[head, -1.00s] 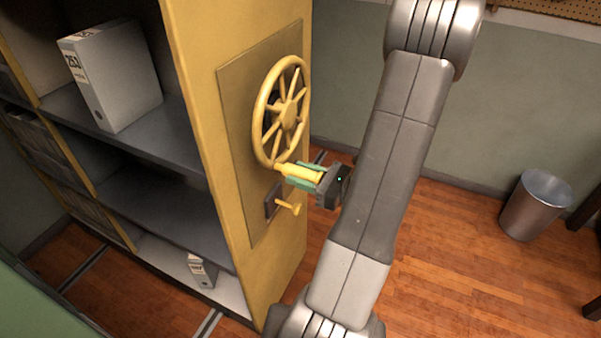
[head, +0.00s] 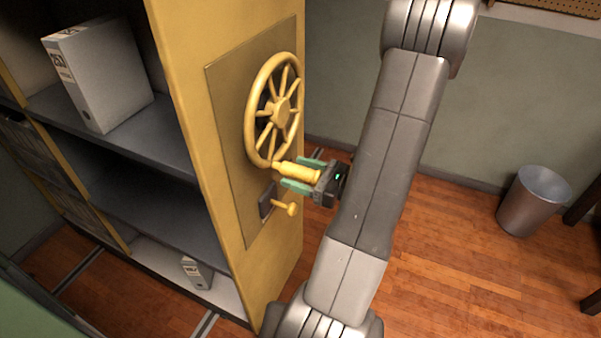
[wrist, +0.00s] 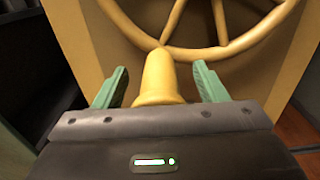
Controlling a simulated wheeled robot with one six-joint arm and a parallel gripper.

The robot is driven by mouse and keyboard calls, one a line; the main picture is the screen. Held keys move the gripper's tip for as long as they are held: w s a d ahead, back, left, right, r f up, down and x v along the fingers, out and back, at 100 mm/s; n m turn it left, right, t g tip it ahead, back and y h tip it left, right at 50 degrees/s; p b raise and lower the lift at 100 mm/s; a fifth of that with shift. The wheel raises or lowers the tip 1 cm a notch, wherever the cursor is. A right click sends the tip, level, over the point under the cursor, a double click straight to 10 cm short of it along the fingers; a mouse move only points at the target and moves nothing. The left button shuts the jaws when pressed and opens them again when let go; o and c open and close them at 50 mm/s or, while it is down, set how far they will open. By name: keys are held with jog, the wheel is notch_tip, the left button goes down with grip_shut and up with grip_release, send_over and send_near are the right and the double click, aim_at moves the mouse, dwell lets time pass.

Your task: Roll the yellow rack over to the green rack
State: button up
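The yellow rack (head: 179,108) stands at the left, with a yellow spoked wheel (head: 248,122) on its end panel. A yellow crank handle (head: 298,172) sticks out from the wheel's lower rim. My gripper (head: 303,174) is at this handle with its green fingers open, one on each side; in the wrist view the handle (wrist: 158,80) stands between the fingers with gaps on both sides. A yellow knob (head: 290,209) on a dark plate sits below the wheel. A green surface (head: 40,310) shows at the lower left corner; I cannot tell if it is the green rack.
White binders (head: 100,75) stand on the rack's grey shelves. Floor rails (head: 205,325) run beneath the rack. A metal bin (head: 533,203) stands at the right by the wall. The wooden floor (head: 450,260) between is clear.

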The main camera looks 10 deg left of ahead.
dwell(0.4)
jog(key=p+v, duration=0.1)
jog(key=v, duration=0.9)
dwell(0.5)
jog(key=shift+b+x, duration=0.45)
jog(key=shift+x, duration=4)
